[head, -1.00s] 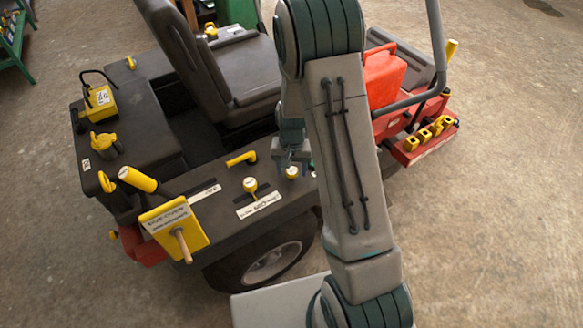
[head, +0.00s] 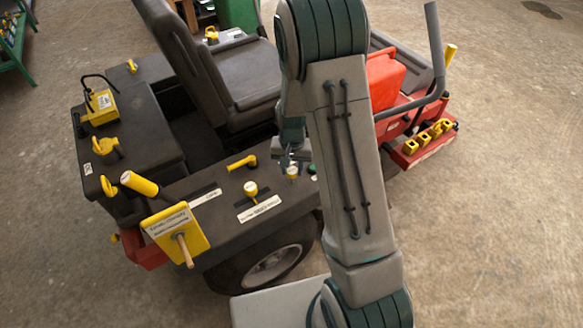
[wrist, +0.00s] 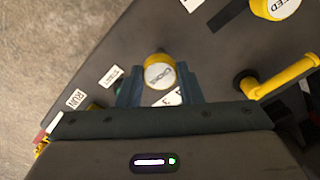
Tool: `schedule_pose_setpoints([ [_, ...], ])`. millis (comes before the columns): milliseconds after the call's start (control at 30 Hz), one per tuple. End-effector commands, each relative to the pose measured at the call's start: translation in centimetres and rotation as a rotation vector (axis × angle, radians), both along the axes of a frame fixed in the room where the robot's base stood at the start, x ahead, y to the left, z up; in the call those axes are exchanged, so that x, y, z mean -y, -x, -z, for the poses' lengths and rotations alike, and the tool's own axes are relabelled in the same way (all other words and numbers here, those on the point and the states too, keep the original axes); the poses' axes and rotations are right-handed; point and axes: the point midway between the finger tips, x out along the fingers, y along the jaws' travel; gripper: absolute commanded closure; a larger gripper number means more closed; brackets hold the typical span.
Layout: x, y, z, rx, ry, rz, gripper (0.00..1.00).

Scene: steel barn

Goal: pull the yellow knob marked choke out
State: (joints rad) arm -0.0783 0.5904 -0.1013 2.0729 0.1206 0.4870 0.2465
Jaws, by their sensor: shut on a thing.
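The yellow choke knob (wrist: 160,73) has a white round cap with dark lettering and shows between my fingers in the wrist view. In the head view the same knob (head: 292,172) stands at the right part of the dark panel (head: 222,203), just under my gripper (head: 290,161). My gripper is shut on the knob, with one blue-grey finger on each side of it, as the wrist view (wrist: 160,88) shows. The knob's stem is hidden below its cap.
Close by are a yellow bent lever (wrist: 282,78) and another round yellow knob (wrist: 274,8). A black seat (head: 240,72) rises behind. The floor in front is clear.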

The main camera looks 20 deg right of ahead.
Motion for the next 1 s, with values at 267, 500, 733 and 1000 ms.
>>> schedule_pose_setpoints([
  [267,0.0,-0.1,-0.3,0.004,0.000,0.000,0.45],
  [500,0.0,-0.2,-0.8,0.006,0.000,0.000,0.45],
  [733,0.0,-0.2,-4.8,0.010,-0.001,0.000,0.45],
  [1000,-0.1,-0.2,-10.8,0.009,-0.001,-0.001,0.45],
])
